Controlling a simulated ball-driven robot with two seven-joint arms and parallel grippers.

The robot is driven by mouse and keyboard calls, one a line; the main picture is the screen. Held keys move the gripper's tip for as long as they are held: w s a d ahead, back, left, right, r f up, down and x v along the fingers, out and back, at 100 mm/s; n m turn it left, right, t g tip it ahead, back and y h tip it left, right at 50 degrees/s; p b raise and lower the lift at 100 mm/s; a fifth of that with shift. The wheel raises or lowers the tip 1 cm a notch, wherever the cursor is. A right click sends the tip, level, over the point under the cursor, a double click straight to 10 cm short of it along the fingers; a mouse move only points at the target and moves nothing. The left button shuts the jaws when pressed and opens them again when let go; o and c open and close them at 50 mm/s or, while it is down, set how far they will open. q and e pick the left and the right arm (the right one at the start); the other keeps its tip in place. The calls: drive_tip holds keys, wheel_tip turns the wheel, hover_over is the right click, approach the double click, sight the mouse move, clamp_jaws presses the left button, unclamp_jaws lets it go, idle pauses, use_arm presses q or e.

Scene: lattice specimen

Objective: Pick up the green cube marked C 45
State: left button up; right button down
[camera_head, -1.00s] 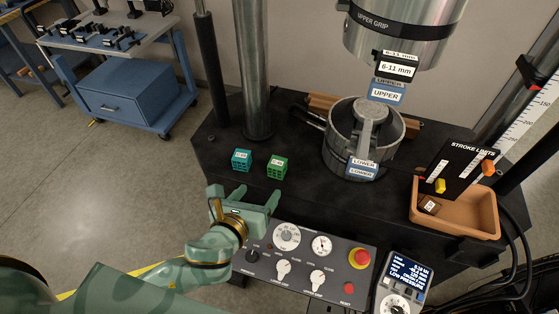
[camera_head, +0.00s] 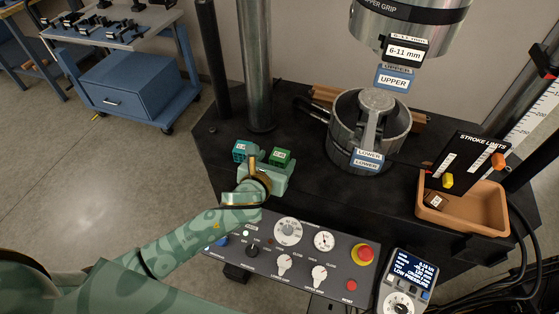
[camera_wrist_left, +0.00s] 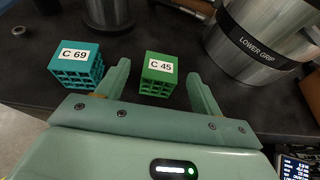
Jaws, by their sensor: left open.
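The green lattice cube marked C 45 (camera_wrist_left: 158,75) sits on the black machine table. In the left wrist view it stands between the two fingers of my left gripper (camera_wrist_left: 161,88), with a gap on each side. The gripper is open. In the head view the green cube (camera_head: 280,157) shows just beyond my left gripper (camera_head: 264,166), which partly hides its near side. A teal lattice cube marked C 69 (camera_wrist_left: 77,66) stands left of the left finger; it also shows in the head view (camera_head: 241,150). My right gripper does not show.
The lower grip (camera_head: 370,130) stands right of the cubes. A steel column (camera_head: 256,70) rises behind them. A control panel (camera_head: 290,255) lies in front, below my left arm. An orange tray (camera_head: 465,215) with a dark cube is at the right.

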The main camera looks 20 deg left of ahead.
sight(278, 159)
use_arm(q)
drive_tip(key=x, duration=0.3)
drive_tip(key=shift+f+b, duration=0.1)
drive_tip(key=shift+b, duration=0.3)
drive_tip(key=shift+w+f, duration=0.1)
drive_tip(key=shift+w, duration=0.25)
drive_tip(key=shift+c, duration=0.9)
drive_tip(key=c, duration=0.9)
drive_tip(key=shift+o, duration=0.2)
